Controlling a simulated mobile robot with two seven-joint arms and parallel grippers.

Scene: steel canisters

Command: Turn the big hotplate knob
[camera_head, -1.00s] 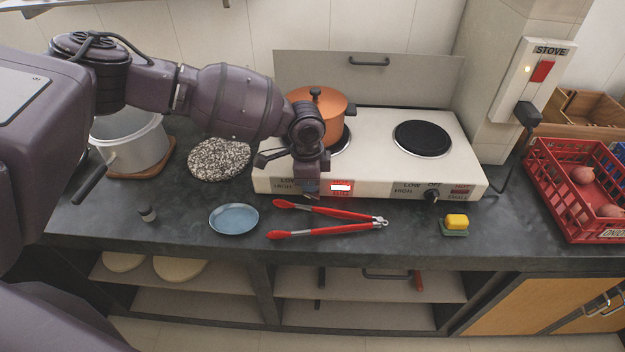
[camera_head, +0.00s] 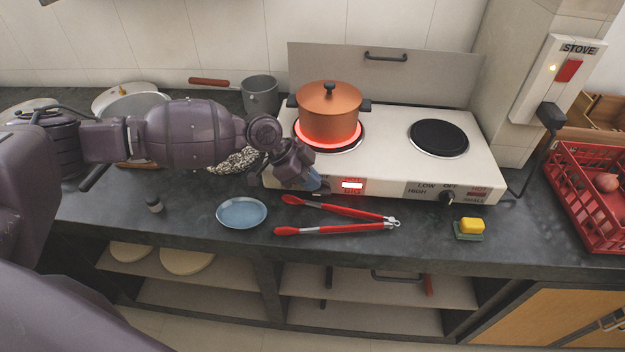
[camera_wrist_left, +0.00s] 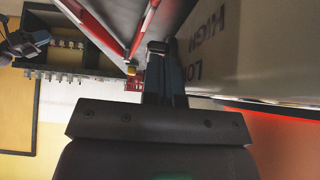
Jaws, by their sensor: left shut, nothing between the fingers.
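The hotplate (camera_head: 395,120) is a white two-burner unit on the dark counter. My left gripper (camera_head: 316,186) is at the left part of its front panel, fingers shut with nothing seen between them. The big knob is hidden behind the gripper, so I cannot tell its angle or whether the fingers touch it. In the left wrist view the shut fingers (camera_wrist_left: 165,68) are beside the panel lettering. The big burner (camera_head: 330,140) glows red under an orange lidded pot (camera_head: 328,103). A red indicator (camera_head: 352,186) is lit.
The small knob (camera_head: 447,197) is on the panel's right, below the dark small burner (camera_head: 439,137). Red tongs (camera_head: 340,229), a blue plate (camera_head: 242,212) and a yellow sponge (camera_head: 471,226) lie in front. A grey saucepan (camera_head: 260,94) stands behind my arm.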

